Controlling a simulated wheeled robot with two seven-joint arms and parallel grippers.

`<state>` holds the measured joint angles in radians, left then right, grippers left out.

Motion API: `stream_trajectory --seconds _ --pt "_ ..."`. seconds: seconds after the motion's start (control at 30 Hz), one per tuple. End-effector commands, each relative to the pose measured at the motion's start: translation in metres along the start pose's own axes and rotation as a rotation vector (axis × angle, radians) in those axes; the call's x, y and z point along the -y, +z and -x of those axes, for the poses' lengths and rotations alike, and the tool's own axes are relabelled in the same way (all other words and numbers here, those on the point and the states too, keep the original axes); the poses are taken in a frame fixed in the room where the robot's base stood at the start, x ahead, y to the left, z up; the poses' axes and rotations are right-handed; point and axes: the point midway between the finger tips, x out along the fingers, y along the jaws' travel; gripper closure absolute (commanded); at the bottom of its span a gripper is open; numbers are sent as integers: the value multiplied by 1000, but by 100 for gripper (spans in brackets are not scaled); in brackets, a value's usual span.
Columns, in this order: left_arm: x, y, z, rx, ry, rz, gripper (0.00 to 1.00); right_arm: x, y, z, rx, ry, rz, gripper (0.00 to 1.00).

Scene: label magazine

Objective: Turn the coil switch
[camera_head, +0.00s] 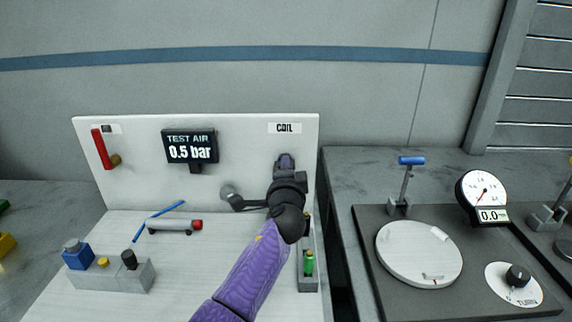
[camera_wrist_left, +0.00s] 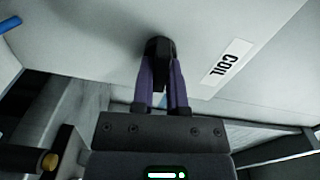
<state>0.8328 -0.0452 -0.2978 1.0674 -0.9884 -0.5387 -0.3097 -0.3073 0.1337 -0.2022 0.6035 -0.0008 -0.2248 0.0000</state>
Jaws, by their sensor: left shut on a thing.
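The coil switch (camera_wrist_left: 159,47) is a black knob on the white upright panel, beside the COIL label (camera_wrist_left: 228,62). In the head view the COIL label (camera_head: 284,128) is at the panel's upper right, and my gripper and wrist hide most of the switch below it. My left gripper (camera_head: 285,160) reaches up to the panel there. In the left wrist view my left gripper (camera_wrist_left: 161,65) has its two purple fingers shut on the black knob, one on each side. My right gripper is in neither view.
A TEST AIR display (camera_head: 190,147) reading 0.5 bar and a red lever (camera_head: 101,148) are on the panel (camera_head: 240,150). A grey block (camera_head: 125,275) with several fittings stands at front left. A dark plate (camera_head: 400,290) with a round white disc and a gauge (camera_head: 482,192) is at right.

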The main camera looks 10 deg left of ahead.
Motion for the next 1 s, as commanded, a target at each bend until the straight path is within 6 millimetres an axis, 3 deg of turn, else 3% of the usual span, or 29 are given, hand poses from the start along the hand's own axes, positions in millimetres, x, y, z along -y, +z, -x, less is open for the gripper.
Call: stream_trajectory --seconds 0.33,0.9,0.93,1.0 --pt "-1 0 0 0 2 -145 100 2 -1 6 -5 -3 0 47" --pt "-2 0 0 0 3 -174 100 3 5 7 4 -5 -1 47" --pt "-2 0 0 0 3 -174 78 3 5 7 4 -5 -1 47" --pt "-2 0 0 0 2 -173 63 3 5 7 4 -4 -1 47"
